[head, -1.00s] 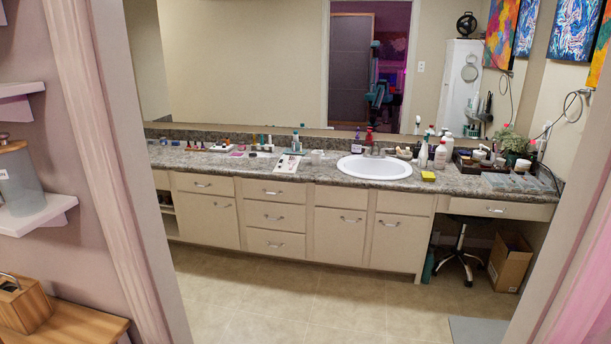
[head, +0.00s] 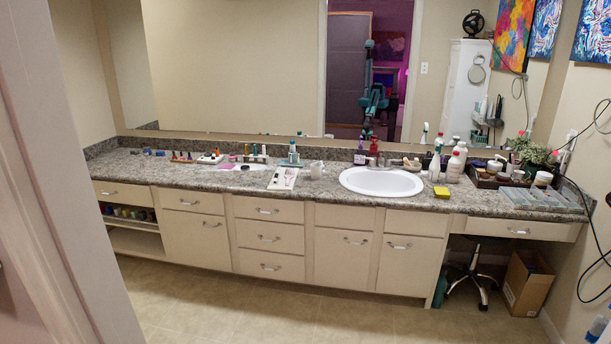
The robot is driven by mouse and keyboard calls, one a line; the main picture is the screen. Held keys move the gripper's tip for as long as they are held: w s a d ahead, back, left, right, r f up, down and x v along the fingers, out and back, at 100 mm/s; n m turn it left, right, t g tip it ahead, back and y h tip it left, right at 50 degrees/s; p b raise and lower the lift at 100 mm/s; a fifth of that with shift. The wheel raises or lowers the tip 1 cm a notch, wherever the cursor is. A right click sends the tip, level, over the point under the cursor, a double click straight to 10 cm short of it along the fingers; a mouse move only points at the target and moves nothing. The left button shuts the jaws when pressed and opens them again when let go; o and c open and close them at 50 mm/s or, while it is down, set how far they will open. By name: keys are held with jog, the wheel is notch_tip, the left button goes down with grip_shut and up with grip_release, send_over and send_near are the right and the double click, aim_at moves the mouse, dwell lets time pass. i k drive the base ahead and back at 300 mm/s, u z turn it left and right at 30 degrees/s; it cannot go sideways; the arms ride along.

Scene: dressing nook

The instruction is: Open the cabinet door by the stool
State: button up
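The cream cabinet door (head: 408,266) closest to the stool is shut, with a silver bar handle (head: 399,246) near its top. It is the rightmost door under the counter. The wheeled stool (head: 469,278) stands just right of it in the open knee space, its seat partly in shadow under a shallow drawer (head: 518,231). Another shut door (head: 341,262) is directly to the left. My gripper is not directly in view.
A granite counter (head: 250,182) carries a white sink (head: 381,181) and many bottles. A cardboard box (head: 526,283) stands right of the stool. Tiled floor (head: 330,320) before the cabinets looks clear. A doorway edge (head: 65,200) is close on the left; cables hang at right.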

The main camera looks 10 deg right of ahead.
aim_at(407, 265)
jog(key=u, duration=0.05)
jog(key=i, duration=2)
jog(key=u, duration=1.1)
jog(key=k, duration=0.6)
